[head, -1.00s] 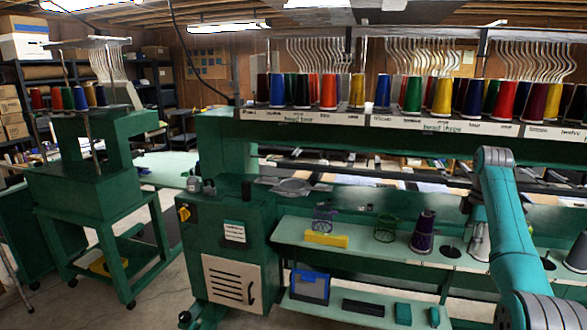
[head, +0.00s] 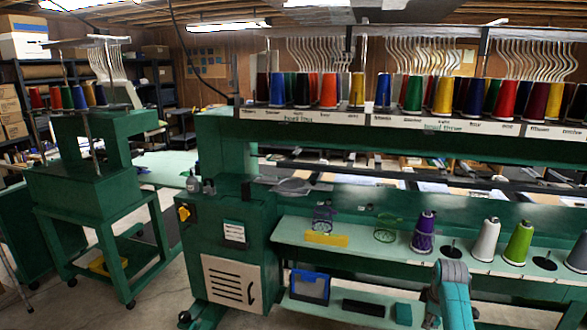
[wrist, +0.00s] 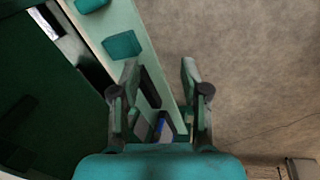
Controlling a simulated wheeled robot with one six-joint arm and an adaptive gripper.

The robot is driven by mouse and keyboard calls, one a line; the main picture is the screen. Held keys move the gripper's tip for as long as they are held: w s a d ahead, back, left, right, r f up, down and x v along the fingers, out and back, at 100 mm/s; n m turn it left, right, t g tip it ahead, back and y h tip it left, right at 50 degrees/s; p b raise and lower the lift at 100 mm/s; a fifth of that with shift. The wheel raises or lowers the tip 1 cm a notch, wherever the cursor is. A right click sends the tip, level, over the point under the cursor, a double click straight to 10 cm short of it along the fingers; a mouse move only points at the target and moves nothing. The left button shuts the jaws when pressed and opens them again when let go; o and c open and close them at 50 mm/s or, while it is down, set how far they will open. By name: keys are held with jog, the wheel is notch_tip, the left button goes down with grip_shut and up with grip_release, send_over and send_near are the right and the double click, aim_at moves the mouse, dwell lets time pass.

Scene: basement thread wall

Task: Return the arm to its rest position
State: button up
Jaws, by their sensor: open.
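My arm shows at the bottom of the head view, low in front of the green machine, with its teal links near the lower shelf. My gripper (wrist: 160,85) shows in the wrist view with its two fingers spread apart and nothing between them. It points down past the edge of the lower shelf (wrist: 143,44) toward the floor. The gripper itself cannot be made out in the head view.
Thread cones stand on the machine's shelf: purple (head: 424,232), white (head: 486,240) and green (head: 519,243). A teal box (wrist: 122,45) lies on the lower shelf, close to my gripper. Bare concrete floor (wrist: 240,70) lies to the right in the wrist view.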

jog(key=s+a+f+m+t, duration=0.2)
jog(key=s+a+f, duration=0.3)
jog(key=s+f, duration=0.3)
jog(key=s+a+f+m+t, duration=0.1)
jog(key=s+a+f, duration=0.35)
jog(key=f, duration=0.55)
jog(key=s+a+f+m+t, duration=0.1)
jog(key=s+a+f+t, duration=0.15)
jog(key=s, duration=0.75)
jog(key=s+a+f+m+t, duration=0.15)
jog(key=s+a, duration=0.25)
jog(key=s, duration=0.5)
jog(key=s+a+r+m+t, duration=0.1)
jog(key=s+a+r+m, duration=0.15)
jog(key=s+r, duration=0.45)
jog(key=s+a+r+m+t, duration=0.1)
jog(key=s+a+r, duration=0.25)
jog(key=s, duration=0.85)
jog(key=s+r+m+t, duration=0.1)
jog(key=s+r, duration=0.5)
jog(key=r, duration=0.3)
jog(key=s+r+m+t, duration=0.1)
jog(key=s+r, duration=0.4)
jog(key=r, duration=0.5)
jog(key=shift+s+a+r+t+y, duration=0.15)
jog(key=shift+s+a+t+y, duration=0.25)
jog(key=shift+t, duration=0.1)
